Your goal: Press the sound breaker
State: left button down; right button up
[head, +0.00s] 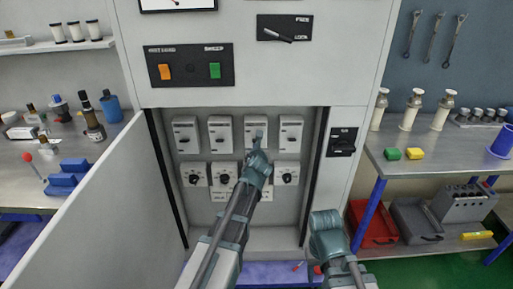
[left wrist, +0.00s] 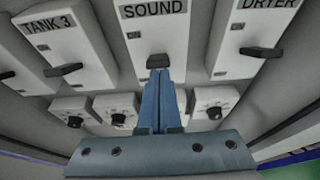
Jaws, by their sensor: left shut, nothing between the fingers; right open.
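The sound breaker (left wrist: 150,28) is a white box labelled SOUND with a dark toggle (left wrist: 158,61) on its lower front. In the head view it is the third of the row of breakers (head: 256,123) inside the open cabinet. My left gripper (head: 259,137) is in front of it, and in the left wrist view its closed blue fingers (left wrist: 158,78) reach the toggle's underside, touching or nearly so. Nothing is between the fingers. The fingertips partly hide the toggle. My right gripper (head: 326,220) is open and low, right of the cabinet opening; its fingertips are not clear.
The TANK 3 breaker (left wrist: 66,45) and DRYER breaker (left wrist: 250,35) flank it closely. Rotary knobs (head: 287,178) sit below. The open cabinet door (head: 90,215) stands at the left. A bench (head: 440,150) with jars and blocks is at the right.

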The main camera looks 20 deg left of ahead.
pick_arm(q)
jog(key=shift+w+r+p, duration=0.25)
jog(key=shift+r+p, duration=0.35)
jog(key=shift+r, duration=0.05)
pick_arm(e)
jog(key=shift+w+r, duration=0.15)
jog(key=shift+r, duration=0.55)
pick_arm(q)
jog(key=shift+a, duration=0.1)
notch_tip(320, 180, down, 4)
jog(key=s+b, duration=0.3)
jog(key=b, duration=0.1)
jog(key=s+d+r+p, duration=0.2)
jog(key=s+r+p, duration=0.3)
jog(key=r+p, duration=0.3)
jog(key=shift+s+d, duration=0.2)
pick_arm(e)
jog(key=r, duration=0.2)
jog(key=a+r, duration=0.1)
jog(key=r, duration=0.1)
jog(key=shift+s+r, duration=0.1)
jog(key=shift+s, duration=0.15)
pick_arm(q)
jog(key=shift+f, duration=0.1)
